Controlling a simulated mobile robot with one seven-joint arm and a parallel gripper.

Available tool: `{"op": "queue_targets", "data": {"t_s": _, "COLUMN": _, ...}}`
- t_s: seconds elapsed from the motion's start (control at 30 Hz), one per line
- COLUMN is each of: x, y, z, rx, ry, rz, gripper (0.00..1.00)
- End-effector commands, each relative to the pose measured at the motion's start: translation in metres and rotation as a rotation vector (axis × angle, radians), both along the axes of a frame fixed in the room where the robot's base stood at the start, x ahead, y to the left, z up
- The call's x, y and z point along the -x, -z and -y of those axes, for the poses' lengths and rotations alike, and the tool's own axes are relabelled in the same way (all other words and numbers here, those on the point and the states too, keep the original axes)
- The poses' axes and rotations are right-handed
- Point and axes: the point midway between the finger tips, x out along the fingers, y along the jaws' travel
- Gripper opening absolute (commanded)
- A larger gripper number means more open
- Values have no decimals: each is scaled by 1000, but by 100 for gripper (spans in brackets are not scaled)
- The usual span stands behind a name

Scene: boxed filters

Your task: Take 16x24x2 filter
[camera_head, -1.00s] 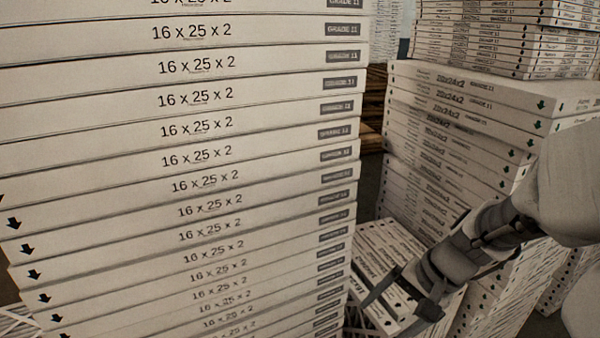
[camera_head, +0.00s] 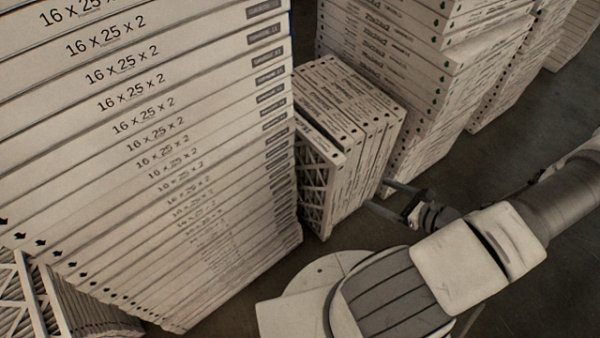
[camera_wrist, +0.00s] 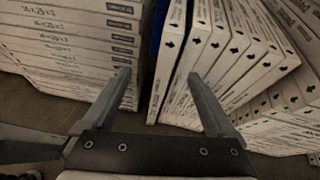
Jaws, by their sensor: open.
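A row of upright white boxed filters (camera_head: 365,125) stands on the floor in the head view. Their labels are too small to read, so I cannot tell whether one is 16x24x2. The nearest one shows a lattice face (camera_head: 314,185). My gripper (camera_head: 377,194) is open and empty, just right of this row at its lower front. In the wrist view, the upright filters (camera_wrist: 225,65) with dark arrows stand ahead. There my gripper (camera_wrist: 158,80) has its open fingers pointing at the gap and the row's left end.
A tall stack of filters marked 16 x 25 x 2 (camera_head: 150,120) fills the left. Another stack (camera_head: 440,60) stands behind the row. More filters (camera_head: 70,300) lean at the lower left. A narrow blue thing (camera_wrist: 159,30) shows between stacks. Dark floor (camera_head: 500,130) is clear at right.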

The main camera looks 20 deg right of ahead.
Motion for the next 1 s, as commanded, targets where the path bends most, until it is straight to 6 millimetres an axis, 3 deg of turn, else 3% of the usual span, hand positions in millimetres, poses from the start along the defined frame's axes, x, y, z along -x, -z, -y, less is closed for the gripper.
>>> {"op": "queue_targets", "data": {"t_s": 0.17, "x": 5, "y": 15, "z": 5, "rx": -63, "ry": 107, "rz": -3, "gripper": 91}}
{"op": "queue_targets", "data": {"t_s": 0.27, "x": -2, "y": 21, "z": 3, "rx": -71, "ry": 120, "rz": -2, "gripper": 91}}
{"op": "queue_targets", "data": {"t_s": 0.7, "x": -78, "y": 57, "z": -32, "rx": -70, "ry": 116, "rz": -2, "gripper": 91}}
{"op": "queue_targets", "data": {"t_s": 1.0, "x": -100, "y": 66, "z": -41, "rx": -69, "ry": 117, "rz": -3, "gripper": 91}}
